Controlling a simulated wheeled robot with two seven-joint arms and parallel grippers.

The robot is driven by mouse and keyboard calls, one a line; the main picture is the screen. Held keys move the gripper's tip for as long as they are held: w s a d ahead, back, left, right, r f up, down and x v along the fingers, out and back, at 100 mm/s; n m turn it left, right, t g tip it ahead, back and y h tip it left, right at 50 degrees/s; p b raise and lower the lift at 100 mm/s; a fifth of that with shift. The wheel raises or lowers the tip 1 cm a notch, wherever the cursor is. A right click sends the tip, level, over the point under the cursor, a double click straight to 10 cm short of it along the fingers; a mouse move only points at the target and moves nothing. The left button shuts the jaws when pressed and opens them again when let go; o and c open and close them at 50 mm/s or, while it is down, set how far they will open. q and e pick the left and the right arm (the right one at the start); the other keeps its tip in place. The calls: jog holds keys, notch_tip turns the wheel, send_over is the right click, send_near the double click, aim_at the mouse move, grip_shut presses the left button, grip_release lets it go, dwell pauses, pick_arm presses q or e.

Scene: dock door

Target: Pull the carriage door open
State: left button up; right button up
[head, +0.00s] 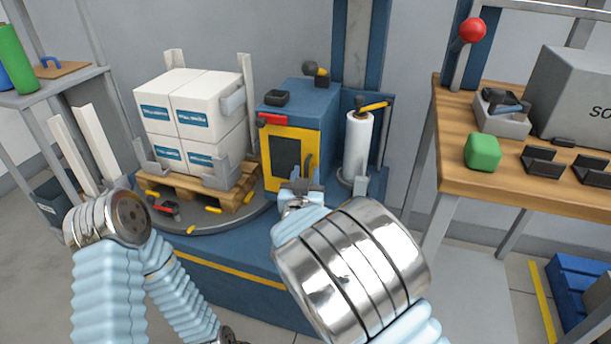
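The carriage door (268,156) is a yellow panel with a dark window on the front of the blue carriage (318,105). It looks closed, flush with the carriage. A dark curved handle (310,164) stands at its right edge. My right gripper (301,184) is at the lower right of the door, just below the handle. Its dark fingers are small and partly hidden by my own wrist, so I cannot tell whether they touch or grip the handle. My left arm bends down at the left, and its gripper does not show.
White cartons (187,105) stand on a wooden pallet (210,196) on the turntable (225,222) left of the carriage. A white film roll (358,146) stands right of the door. A wooden workbench (455,178) with a green block (482,152) is at the right.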

grip_shut()
jog(key=shift+a, duration=0.1)
dwell(0.5)
